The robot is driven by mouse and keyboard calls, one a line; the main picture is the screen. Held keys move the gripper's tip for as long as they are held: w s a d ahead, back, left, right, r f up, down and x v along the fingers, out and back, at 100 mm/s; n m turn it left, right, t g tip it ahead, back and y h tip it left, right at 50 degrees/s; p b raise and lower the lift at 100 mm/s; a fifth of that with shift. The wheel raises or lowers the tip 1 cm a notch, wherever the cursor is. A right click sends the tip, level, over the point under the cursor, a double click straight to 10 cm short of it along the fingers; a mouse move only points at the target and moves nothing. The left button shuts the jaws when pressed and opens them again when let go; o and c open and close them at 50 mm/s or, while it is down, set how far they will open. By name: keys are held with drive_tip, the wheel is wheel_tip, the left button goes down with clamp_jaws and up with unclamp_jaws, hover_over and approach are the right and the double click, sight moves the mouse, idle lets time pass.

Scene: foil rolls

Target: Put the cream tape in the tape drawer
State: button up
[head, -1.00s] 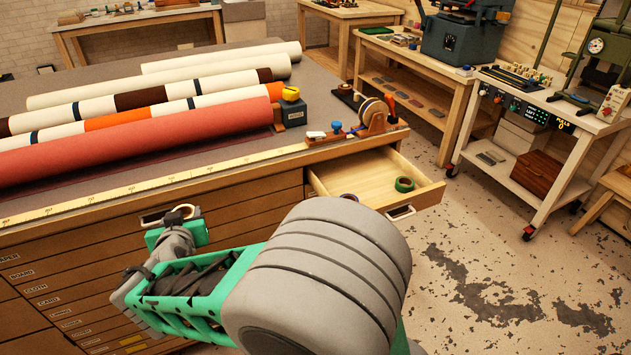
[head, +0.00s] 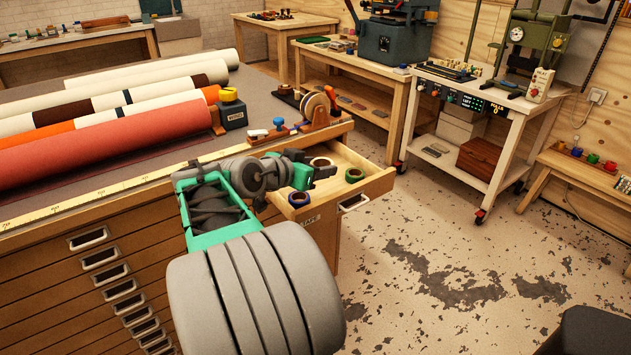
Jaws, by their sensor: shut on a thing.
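The cream tape (head: 321,162) is a pale ring with a brown core. My gripper (head: 318,170) is shut on it, and the dark fingers hide part of its near side. Gripper and tape are over the open tape drawer (head: 378,185); I cannot tell whether the tape touches the drawer floor. The wooden drawer sticks out at the right end of the cabinet. My gripper and arm cover its left part.
A green tape (head: 355,175) lies in the drawer right of my gripper, and a blue-rimmed tape (head: 299,199) lies near its front left. A tape dispenser (head: 318,108) stands on the cabinet top behind. Long rolls (head: 110,138) lie at left.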

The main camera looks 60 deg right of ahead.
drive_tip(key=d+f, duration=0.1)
drive_tip(key=w+d, duration=0.1)
drive_tip(key=d, duration=0.1)
drive_tip(key=w+d+f, duration=0.1)
drive_tip(key=d, duration=0.1)
drive_tip(key=shift+f, duration=0.3)
hover_over(319, 188)
drive_tip(key=f, duration=0.5)
drive_tip(key=shift+s+a+f+b, duration=0.1)
drive_tip(key=shift+a+f+b, duration=0.1)
drive_tip(key=shift+b, duration=0.1)
drive_tip(key=shift+d+f, duration=0.1)
drive_tip(key=shift+f, duration=1.6)
drive_tip(key=shift+f, duration=0.1)
drive_tip(key=shift+f+b, duration=0.15)
drive_tip(key=shift+b, duration=0.3)
drive_tip(key=o, duration=1.3)
drive_tip(key=shift+o, duration=0.2)
